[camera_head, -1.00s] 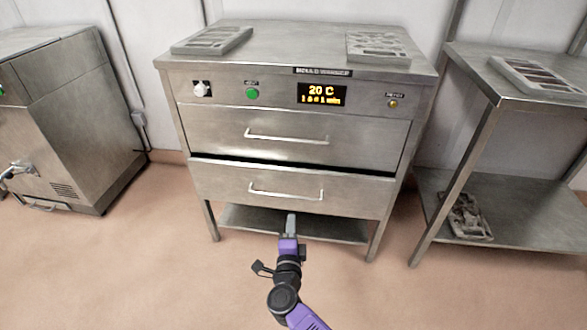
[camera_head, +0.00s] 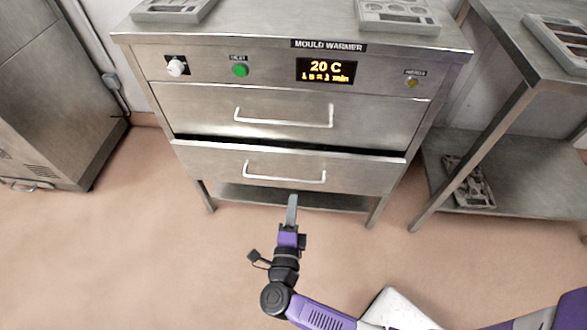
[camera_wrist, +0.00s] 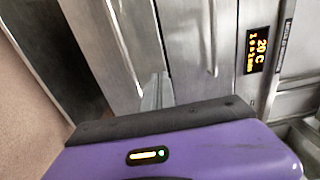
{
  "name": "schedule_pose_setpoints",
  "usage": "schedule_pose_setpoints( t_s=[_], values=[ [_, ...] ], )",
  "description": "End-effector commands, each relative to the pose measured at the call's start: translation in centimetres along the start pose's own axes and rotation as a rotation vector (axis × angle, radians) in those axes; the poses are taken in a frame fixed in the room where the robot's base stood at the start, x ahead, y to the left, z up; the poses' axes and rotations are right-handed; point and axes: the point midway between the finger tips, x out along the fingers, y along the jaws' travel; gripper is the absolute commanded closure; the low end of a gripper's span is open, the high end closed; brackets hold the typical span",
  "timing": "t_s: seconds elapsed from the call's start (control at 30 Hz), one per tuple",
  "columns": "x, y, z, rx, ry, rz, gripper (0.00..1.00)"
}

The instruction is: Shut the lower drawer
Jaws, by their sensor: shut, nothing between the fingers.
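The lower drawer (camera_head: 215,167) of the steel mould warmer stands a little out, with a dark gap above its front. Its bar handle (camera_head: 285,179) runs across the middle. My gripper (camera_head: 292,199) is shut and empty, pointing at the lower part of the drawer front, below the handle. I cannot tell whether the tips touch it. In the wrist view, turned sideways, the gripper tips (camera_wrist: 156,92) show in front of the lower drawer front (camera_wrist: 88,28). The upper drawer (camera_head: 200,110) looks shut.
The warmer's panel has a white knob (camera_head: 176,67), a green button (camera_head: 240,71) and a lit display (camera_head: 326,71). A steel table (camera_head: 520,165) stands at the right and a steel cabinet (camera_head: 50,110) at the left. The floor in front is clear.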

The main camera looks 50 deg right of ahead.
Motion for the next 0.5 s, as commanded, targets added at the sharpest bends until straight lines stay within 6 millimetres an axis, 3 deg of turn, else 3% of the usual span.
schedule_pose_setpoints(
  t_s=[0.17,0.5],
  values=[
    [2.2,-0.1,0.0,0.003,0.002,-0.002,1.00],
    [8.8,0.1,0.1,0.002,0.002,-0.001,1.00]
  ],
)
